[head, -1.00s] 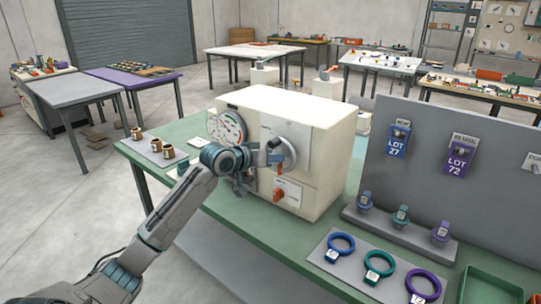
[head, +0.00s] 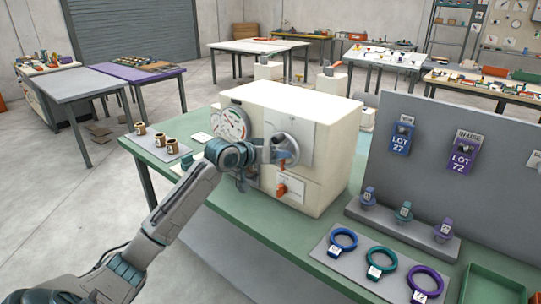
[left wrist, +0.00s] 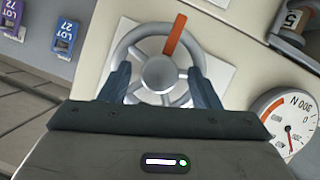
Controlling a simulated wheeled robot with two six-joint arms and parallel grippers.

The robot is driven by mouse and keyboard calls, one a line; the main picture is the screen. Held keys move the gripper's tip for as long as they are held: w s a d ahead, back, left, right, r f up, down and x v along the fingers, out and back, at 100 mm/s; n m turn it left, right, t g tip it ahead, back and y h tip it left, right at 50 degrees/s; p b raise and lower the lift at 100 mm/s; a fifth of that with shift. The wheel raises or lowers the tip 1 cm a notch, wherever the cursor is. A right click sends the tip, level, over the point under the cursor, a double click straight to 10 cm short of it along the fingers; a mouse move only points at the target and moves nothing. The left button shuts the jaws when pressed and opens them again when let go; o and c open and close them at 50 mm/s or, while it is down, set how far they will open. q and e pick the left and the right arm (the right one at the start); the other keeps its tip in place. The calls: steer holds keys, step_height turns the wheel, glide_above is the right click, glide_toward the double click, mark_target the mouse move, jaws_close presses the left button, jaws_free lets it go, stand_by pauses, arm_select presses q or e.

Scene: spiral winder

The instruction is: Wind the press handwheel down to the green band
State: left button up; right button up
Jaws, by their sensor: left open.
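The press is a cream box with a grey handwheel (head: 291,139) on its front. In the left wrist view the handwheel (left wrist: 158,72) shows a round hub and one orange spoke (left wrist: 174,36) pointing up and slightly right. My left gripper (head: 281,156) is at the wheel. In the left wrist view its fingers (left wrist: 160,78) are open, one on each side of the hub, overlapping the lower wheel; I cannot tell if they touch it. The dial gauge (head: 230,123) is left of the wheel. The gauge (left wrist: 287,122) is partly cut off in the wrist view; I cannot make out a green band there.
An orange knob (head: 282,189) is below the wheel. Copper-coloured cups (head: 159,139) stand at the bench's left. A grey panel (head: 431,190) with lot tags and coloured rings on a mat lie to the right. A green tray (head: 492,287) is at the lower right.

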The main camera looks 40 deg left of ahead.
arm_select(q)
steer(key=b+v, duration=0.4)
steer(key=v, duration=0.6)
steer(key=shift+s+b, duration=0.3)
stand_by(0.4)
